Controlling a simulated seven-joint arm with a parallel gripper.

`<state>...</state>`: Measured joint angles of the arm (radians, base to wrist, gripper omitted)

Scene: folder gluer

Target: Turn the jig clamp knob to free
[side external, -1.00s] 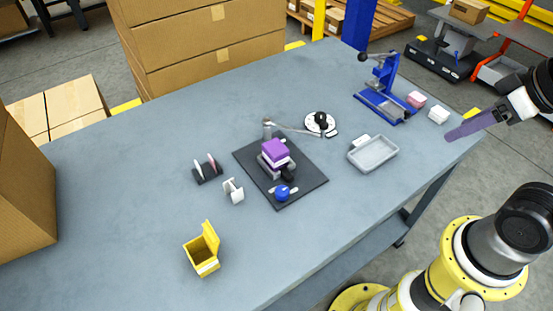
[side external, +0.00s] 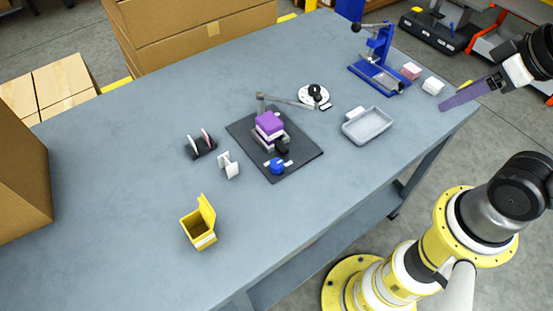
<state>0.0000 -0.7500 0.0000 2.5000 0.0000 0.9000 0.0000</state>
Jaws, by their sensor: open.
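The jig is a dark flat plate (side external: 300,157) on the table, bearing a purple block (side external: 269,125) on a pale holder. A blue round knob (side external: 277,166) with a pale bar across it sits at the plate's near edge. A white disc with a black knob (side external: 314,91) lies just behind the plate, with a thin grey arm running to a post (side external: 260,103) at the plate's far corner. I cannot tell from markings which knob is at which setting. My gripper (side external: 443,106), with purple fingers, is open and empty at the table's right edge, far from both knobs.
A grey tray (side external: 367,126) and a blue press (side external: 380,68) stand between my gripper and the jig, with pink (side external: 411,71) and white (side external: 433,86) blocks nearby. A yellow open box (side external: 199,226), a dark rack (side external: 200,147) and a white piece (side external: 228,165) lie left. The table's front is clear.

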